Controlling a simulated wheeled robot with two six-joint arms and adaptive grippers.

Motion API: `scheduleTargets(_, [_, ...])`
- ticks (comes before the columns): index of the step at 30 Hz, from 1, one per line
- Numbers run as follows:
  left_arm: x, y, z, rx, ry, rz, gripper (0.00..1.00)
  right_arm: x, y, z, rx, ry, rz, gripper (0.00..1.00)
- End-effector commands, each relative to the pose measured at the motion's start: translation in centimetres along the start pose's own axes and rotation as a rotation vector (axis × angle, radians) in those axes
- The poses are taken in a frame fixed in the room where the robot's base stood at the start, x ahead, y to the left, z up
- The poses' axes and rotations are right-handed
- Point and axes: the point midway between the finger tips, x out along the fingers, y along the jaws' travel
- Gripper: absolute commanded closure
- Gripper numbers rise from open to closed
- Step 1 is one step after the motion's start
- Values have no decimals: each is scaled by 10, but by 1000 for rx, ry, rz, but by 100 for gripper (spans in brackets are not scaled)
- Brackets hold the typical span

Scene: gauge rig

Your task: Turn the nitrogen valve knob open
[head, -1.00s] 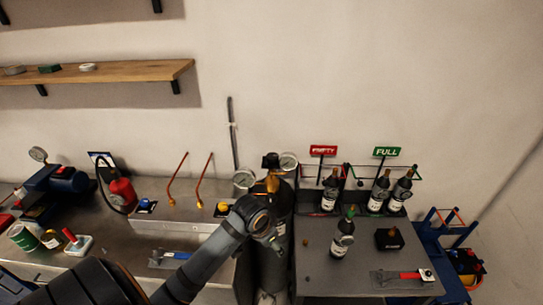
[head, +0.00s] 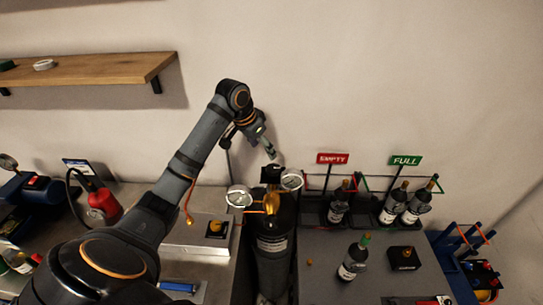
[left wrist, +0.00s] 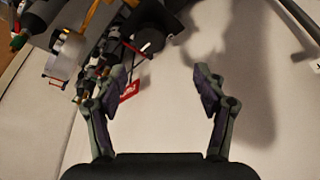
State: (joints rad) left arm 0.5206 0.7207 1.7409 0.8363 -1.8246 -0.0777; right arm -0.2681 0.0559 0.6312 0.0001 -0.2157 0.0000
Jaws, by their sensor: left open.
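The dark gas cylinder (head: 272,245) stands between the two benches. It carries a brass regulator (head: 271,203), two round gauges (head: 239,196) (head: 291,180) and a black valve knob (head: 271,174) on top. My left gripper (head: 270,151) is just above and behind the knob, apart from it. In the left wrist view the open fingers (left wrist: 163,88) have only pale wall between them. My right gripper is out of view.
The red EMPTY sign (head: 332,158) and green FULL sign (head: 406,161) stand right of the cylinder, over racked bottles. A lone bottle (head: 354,258) and a black box (head: 404,258) are on the right bench. A wooden shelf (head: 90,70) is at upper left.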

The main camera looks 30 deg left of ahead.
Motion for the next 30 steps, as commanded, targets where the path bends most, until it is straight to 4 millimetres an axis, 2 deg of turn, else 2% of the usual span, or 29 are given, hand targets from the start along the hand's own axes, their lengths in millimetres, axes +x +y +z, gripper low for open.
scheduleTargets(2, [1, 0, 0, 1, 0, 1, 29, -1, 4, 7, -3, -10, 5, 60])
scheduleTargets(5, [8, 1, -1, -1, 0, 3, 29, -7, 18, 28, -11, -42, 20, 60])
scheduleTargets(9, [33, 2, -1, -2, -2, 5, 29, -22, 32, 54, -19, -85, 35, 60])
scheduleTargets(11, [47, 2, -1, -2, -2, 5, 29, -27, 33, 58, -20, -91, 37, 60])
scheduleTargets(14, [68, 2, -2, -2, -1, 5, 29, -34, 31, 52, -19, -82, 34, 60])
scheduleTargets(18, [91, 1, -1, -1, 0, 3, 29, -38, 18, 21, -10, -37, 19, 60])
scheduleTargets(21, [100, 1, -1, 0, 0, 0, 29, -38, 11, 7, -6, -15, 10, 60])
scheduleTargets(25, [105, 1, 0, 1, 0, 0, 29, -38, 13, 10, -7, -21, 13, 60])
scheduleTargets(30, [105, 0, 0, 1, 1, -1, 29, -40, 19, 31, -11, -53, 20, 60])
